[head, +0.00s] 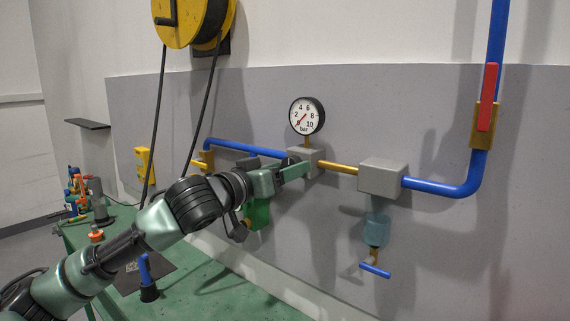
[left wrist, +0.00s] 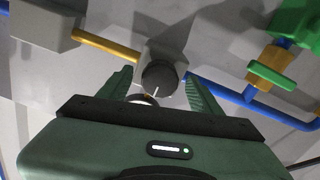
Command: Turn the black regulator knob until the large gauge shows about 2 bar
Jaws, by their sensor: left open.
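The large gauge (head: 307,116) is a round white dial with a black rim above the pipe; its red needle points to the lower left, below the 2 mark. The black regulator knob (left wrist: 159,77) has a white line on its face and sits on the grey regulator block (head: 306,158). In the head view the knob is largely hidden by my gripper. My left gripper (left wrist: 159,84) is open, with one green finger on each side of the knob; I cannot tell whether they touch it. It also reaches the block in the head view (head: 298,169). My right gripper is not in view.
A grey box (head: 382,178) stands on the pipe right of the regulator, with a clear bowl (head: 376,230) below. A red-handled valve (head: 487,98) is at right. A yellow reel (head: 190,20) hangs cables behind my arm. A green bench (head: 215,285) lies below.

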